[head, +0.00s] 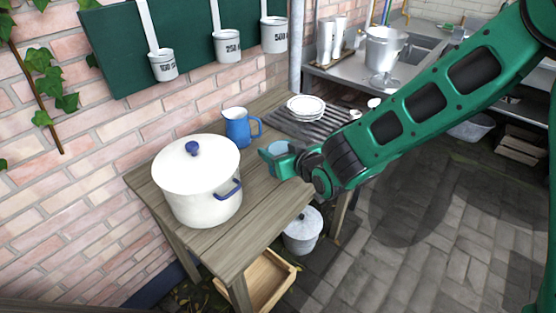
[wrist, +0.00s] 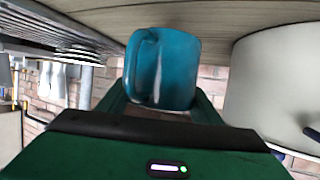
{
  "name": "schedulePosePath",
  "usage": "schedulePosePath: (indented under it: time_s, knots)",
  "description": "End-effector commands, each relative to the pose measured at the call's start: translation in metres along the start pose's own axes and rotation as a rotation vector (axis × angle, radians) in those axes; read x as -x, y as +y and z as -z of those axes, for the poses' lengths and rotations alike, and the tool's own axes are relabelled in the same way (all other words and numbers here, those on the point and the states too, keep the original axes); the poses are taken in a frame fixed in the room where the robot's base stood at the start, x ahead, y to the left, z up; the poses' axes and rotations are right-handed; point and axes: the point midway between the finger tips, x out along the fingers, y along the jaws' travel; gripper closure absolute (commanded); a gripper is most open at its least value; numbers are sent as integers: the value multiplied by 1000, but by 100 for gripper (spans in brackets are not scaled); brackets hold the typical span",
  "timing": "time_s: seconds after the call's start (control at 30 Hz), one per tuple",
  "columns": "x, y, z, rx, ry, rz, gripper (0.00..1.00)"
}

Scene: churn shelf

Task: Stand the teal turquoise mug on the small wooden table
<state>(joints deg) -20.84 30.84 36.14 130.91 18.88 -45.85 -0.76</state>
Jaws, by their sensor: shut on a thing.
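The teal turquoise mug (head: 278,147) is at the right edge of the small wooden table (head: 237,236) in the head view, looking roughly upright. My gripper (head: 273,161) is shut on it. In the wrist view, the mug (wrist: 165,68) sits between the two green fingers (wrist: 160,106), with its handle toward the left. That view looks turned over, with the wooden tabletop (wrist: 220,14) along the top, right by one end of the mug. I cannot tell whether the mug touches the wood. The fingers partly hide the mug in the head view.
A large white pot (head: 185,205) with a blue-knobbed lid and a blue pitcher (head: 237,128) stand on the table. White plates (head: 306,106) sit on a slatted rack (head: 300,127) at its far end. Bare wood lies between pot and mug. A lidded pail (head: 302,238) is below.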

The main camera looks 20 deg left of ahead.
Motion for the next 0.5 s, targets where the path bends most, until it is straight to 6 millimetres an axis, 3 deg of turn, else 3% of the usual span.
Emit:
schedulePosePath:
  time_s: [0.23, 0.5]
  knots:
    - [-12, 0, -28, -2, -2, 1, 82]
    - [-14, 1, -34, -1, 2, -1, 82]
